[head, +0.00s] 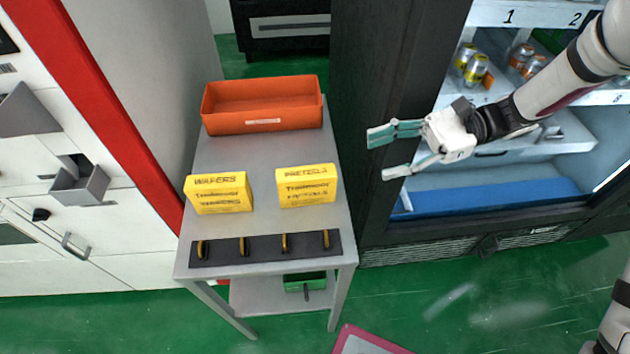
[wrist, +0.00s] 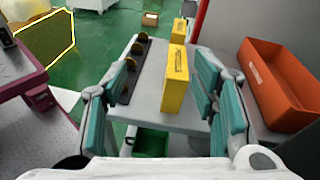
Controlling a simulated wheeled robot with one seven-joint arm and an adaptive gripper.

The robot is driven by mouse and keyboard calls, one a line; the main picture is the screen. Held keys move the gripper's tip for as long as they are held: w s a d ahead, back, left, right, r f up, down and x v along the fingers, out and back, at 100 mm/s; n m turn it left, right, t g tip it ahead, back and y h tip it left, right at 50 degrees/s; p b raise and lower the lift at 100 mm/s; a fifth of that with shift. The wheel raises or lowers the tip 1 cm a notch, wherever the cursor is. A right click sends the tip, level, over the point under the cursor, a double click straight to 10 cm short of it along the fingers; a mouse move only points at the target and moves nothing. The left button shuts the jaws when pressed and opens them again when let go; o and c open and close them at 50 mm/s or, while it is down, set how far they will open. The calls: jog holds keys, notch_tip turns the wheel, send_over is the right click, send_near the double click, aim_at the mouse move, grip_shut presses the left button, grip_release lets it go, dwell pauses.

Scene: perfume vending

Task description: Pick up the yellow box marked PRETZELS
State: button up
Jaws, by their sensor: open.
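The yellow box marked PRETZELS (head: 307,186) stands on the right side of a small grey table (head: 262,152) in the head view. A similar yellow box marked WAFERS (head: 218,193) stands to its left. My gripper (head: 384,155) is open and empty, to the right of the table and apart from the PRETZELS box. In the wrist view, the nearer yellow box (wrist: 175,80) shows beyond my open fingers (wrist: 152,108), and the other yellow box (wrist: 180,30) stands farther off. Neither box is held.
An orange bin (head: 262,104) sits at the table's back end. A dark strip with several hooks (head: 265,248) lies along the front. A vending cabinet with cans (head: 475,68) is at right, its dark side panel (head: 385,80) near my gripper. White machines stand left.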

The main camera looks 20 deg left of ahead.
notch_tip(320, 180, down, 6)
jog(key=w+a+m+y+b, duration=0.2)
jog(key=w+y, duration=0.1)
jog(key=p, duration=0.1)
send_near(306, 173)
jog(key=x, duration=0.4)
jog(key=shift+w+a+r, duration=0.15)
jog(key=shift+a+r, duration=0.05)
jog(key=shift+a, duration=0.2)
jog(key=shift+s+f+x, duration=0.1)
jog(key=shift+f+x, duration=0.05)
jog(key=shift+x, duration=1.25)
jog(key=shift+s+f+x, duration=0.15)
jog(key=shift+f+x, duration=0.05)
jog(key=shift+x, duration=1.15)
jog(key=shift+d, duration=0.15)
grip_shut()
